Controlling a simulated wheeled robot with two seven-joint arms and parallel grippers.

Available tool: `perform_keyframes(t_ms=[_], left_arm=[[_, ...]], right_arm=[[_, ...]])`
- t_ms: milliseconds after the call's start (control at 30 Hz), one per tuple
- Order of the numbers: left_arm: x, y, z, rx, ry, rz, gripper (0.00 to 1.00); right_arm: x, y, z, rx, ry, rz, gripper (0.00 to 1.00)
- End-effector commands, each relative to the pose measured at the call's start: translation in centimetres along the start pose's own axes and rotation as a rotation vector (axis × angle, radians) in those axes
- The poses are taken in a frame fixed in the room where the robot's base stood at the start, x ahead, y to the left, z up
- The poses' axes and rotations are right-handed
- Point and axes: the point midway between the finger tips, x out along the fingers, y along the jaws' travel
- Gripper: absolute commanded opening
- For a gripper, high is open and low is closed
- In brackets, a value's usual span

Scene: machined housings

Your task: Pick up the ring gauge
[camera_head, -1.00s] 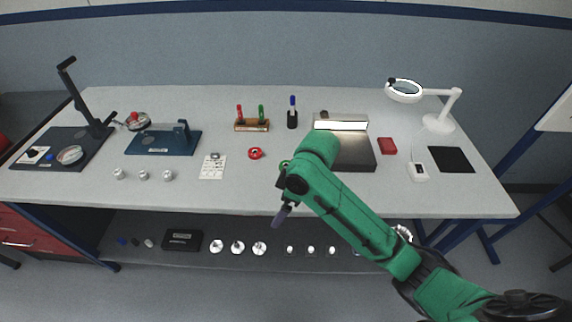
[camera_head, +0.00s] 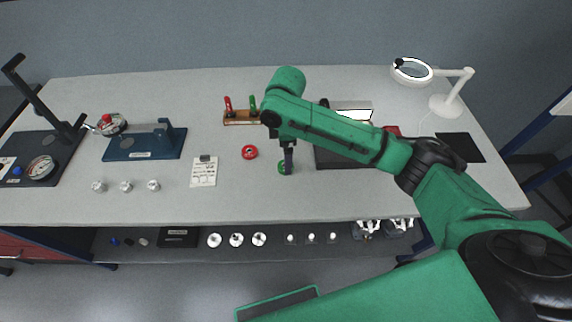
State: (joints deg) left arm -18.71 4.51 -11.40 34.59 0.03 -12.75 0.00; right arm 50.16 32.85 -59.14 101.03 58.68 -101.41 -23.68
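Two ring gauges lie on the grey table. The red ring gauge (camera_head: 249,152) lies flat and fully visible right of the white card. The green ring gauge (camera_head: 282,168) is to its right and is partly hidden behind my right gripper (camera_head: 289,170). That gripper points down from the arm coming in from the right, with its tip over or at the green ring. I cannot tell whether it touches the ring or whether its fingers are apart. My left gripper is not in view.
A wooden rack (camera_head: 241,118) with red and green handled plugs stands behind the rings. A white card (camera_head: 204,172) lies to the left. A dark plate with a bright block (camera_head: 350,112) is partly hidden behind my arm.

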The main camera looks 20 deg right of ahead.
Motion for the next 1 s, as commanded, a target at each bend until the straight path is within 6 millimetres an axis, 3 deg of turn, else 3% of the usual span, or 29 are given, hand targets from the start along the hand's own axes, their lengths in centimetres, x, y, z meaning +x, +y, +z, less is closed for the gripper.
perform_keyframes(t_ms=[300,533,700,800,1000], left_arm=[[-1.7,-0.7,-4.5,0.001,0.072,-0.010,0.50],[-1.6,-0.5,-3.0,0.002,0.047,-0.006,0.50],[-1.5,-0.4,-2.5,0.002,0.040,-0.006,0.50],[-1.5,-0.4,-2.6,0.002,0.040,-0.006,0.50],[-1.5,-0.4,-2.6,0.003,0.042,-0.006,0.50]], right_arm=[[5.1,0.4,0.1,0.001,0.000,0.000,0.96],[5.6,0.4,0.1,0.000,0.000,0.003,0.96],[5.5,0.4,0.1,0.000,0.001,0.003,0.31],[5.5,0.4,0.1,0.001,0.001,0.003,0.00],[5.5,0.5,0.1,0.001,0.001,0.003,0.00]])
